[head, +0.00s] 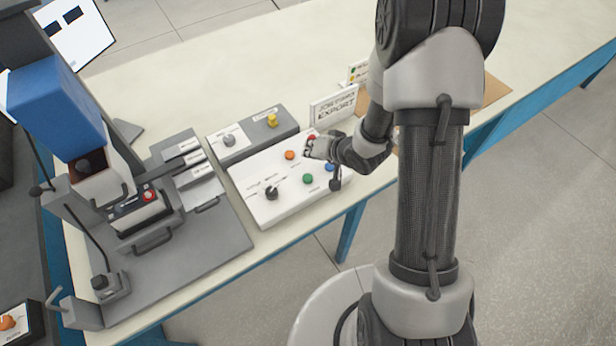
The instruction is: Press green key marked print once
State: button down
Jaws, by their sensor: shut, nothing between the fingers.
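A green key (308,179) sits on the top face of a white control box (262,211), toward its front right. The lettering by it is too small to read. An orange key (289,155), a red key (311,138) and a blue key (329,168) are on the same box, with a black knob (271,192) at its left. My gripper (310,148) is shut and empty over the back part of the box, between the orange and red keys and behind the green key. I cannot tell its height above the box.
A grey panel (236,151) with a yellow button (271,120) and a knob stands behind the box. A sign reading "EXPORT" (335,106) stands behind my gripper. A blue and grey press machine (60,105) fills the left. The table (205,83) is clear at the back.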

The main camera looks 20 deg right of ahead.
aim_at(310, 177)
jog(key=shift+f, duration=0.1)
notch_tip(310, 177, down, 9)
jog(key=b, duration=0.8)
jog(key=shift+r, duration=0.2)
dwell(0.8)
jog(key=shift+f, duration=0.4)
jog(key=shift+f+b, duration=0.55)
jog(key=shift+b, duration=0.05)
dwell(0.5)
jog(key=shift+s+r, duration=0.1)
jog(key=shift+r+p, duration=0.85)
jog(key=shift+p, duration=0.1)
jog(key=shift+r, duration=0.1)
